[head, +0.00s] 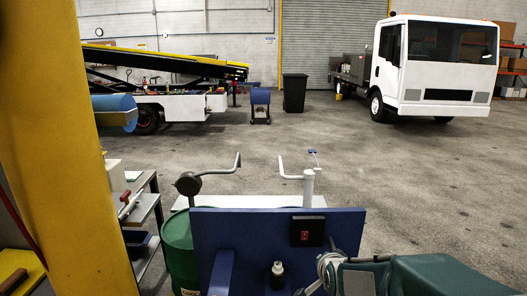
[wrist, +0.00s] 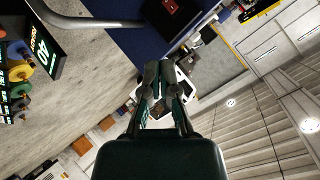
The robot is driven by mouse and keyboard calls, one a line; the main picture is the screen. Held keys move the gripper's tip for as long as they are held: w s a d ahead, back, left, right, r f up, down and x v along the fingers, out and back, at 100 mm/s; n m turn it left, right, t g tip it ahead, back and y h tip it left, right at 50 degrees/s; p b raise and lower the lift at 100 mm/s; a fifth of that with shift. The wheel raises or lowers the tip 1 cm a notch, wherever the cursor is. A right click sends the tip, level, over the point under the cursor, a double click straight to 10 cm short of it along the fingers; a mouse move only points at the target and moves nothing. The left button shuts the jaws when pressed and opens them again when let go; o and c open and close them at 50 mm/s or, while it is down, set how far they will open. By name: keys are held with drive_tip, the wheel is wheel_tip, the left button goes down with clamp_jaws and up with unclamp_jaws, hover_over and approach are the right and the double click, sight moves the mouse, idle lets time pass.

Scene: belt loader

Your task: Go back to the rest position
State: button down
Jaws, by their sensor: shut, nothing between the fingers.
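My gripper (wrist: 157,80) shows in the wrist view with its two fingers together and nothing between them. Ahead of it in that view is a blue panel (wrist: 133,40) with a dark box bearing a red switch (wrist: 171,6). In the head view the same kind of blue panel (head: 265,235) stands upright at the lower middle, with a black box with a red switch (head: 307,231) on it. My arm shows at the lower right of the head view. My fingertips are not clear there.
A green drum (head: 178,250) and a yellow post (head: 70,150) stand at the left. Crank-like handles (head: 218,168) rise behind the panel. A belt loader (head: 180,80), a dark bin (head: 294,92) and a white truck (head: 440,60) stand farther back.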

drive_tip(key=s+r+n+g, duration=0.3)
drive_tip(key=s+n, duration=0.1)
drive_tip(key=s, duration=1)
drive_tip(key=s+r+n+g, duration=0.2)
drive_tip(key=s+n, duration=0.3)
drive_tip(key=s, duration=0.9)
drive_tip(key=shift+d+r+g, duration=0.2)
drive_tip(key=shift+r+g, duration=0.2)
drive_tip(key=shift+r, duration=0.35)
